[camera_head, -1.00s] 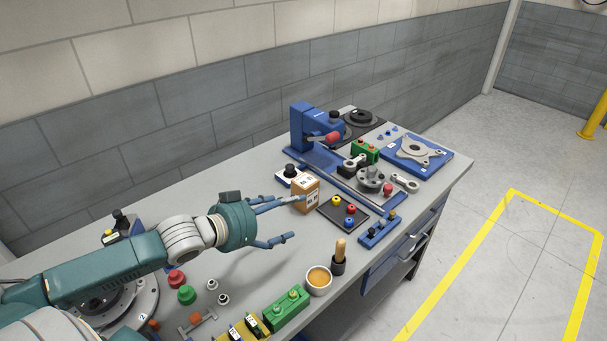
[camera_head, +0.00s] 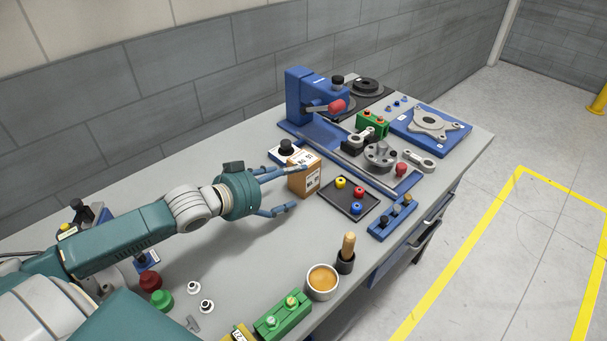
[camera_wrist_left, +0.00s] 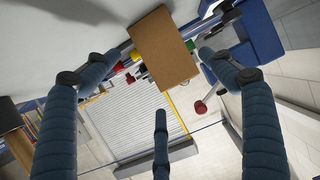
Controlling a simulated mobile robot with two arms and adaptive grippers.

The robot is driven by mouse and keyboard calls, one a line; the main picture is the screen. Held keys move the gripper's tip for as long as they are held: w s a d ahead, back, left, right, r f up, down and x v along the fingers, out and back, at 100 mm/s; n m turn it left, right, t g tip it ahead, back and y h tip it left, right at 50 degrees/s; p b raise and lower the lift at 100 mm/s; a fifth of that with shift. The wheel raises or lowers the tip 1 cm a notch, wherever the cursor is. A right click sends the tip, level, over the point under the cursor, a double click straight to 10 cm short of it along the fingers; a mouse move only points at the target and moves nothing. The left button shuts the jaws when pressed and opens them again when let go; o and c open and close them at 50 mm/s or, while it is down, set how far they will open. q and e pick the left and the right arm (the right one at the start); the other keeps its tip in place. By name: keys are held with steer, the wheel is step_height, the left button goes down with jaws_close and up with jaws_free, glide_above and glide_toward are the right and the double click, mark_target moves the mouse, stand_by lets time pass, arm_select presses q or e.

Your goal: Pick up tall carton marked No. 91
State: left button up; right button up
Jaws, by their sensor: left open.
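The tall carton (camera_head: 303,177) is a brown box with white printed labels, upright on the grey workbench near its middle. "No. 91" is hard to read at this size. In the left wrist view the carton (camera_wrist_left: 165,48) shows a plain brown face ahead of the fingers. My left gripper (camera_head: 290,190) is open. Its fingers point at the carton, one along the far side and one short of its near side, with nothing held. In the wrist view the open fingers (camera_wrist_left: 155,75) lie on either side of the carton. My right gripper is not in view.
A black tray with coloured knobs (camera_head: 348,197) lies right of the carton. A white block with a black knob (camera_head: 286,150) stands close behind it. A blue press (camera_head: 310,100) stands farther back. A cup (camera_head: 322,282) is nearer. Bare bench lies in front of the gripper.

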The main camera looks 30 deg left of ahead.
mark_target(299, 176)
arm_select(q)
steer(key=x, duration=0.3)
steer(key=shift+w+d, duration=0.15)
steer(key=shift+d, duration=0.05)
steer(key=shift+w+p, duration=0.35)
steer(key=shift+w, duration=0.25)
steer(key=p+x, duration=0.1)
steer(key=x, duration=0.2)
steer(key=shift+w, duration=0.25)
steer(key=shift+w+d+f, duration=0.15)
steer(key=shift+w+f, duration=0.15)
steer(key=shift+w, duration=0.05)
steer(key=shift+s, duration=0.1)
steer(key=c, duration=1.7)
steer(key=shift+r, duration=0.1)
steer(key=shift+c, duration=0.2)
steer(key=shift+r, duration=0.15)
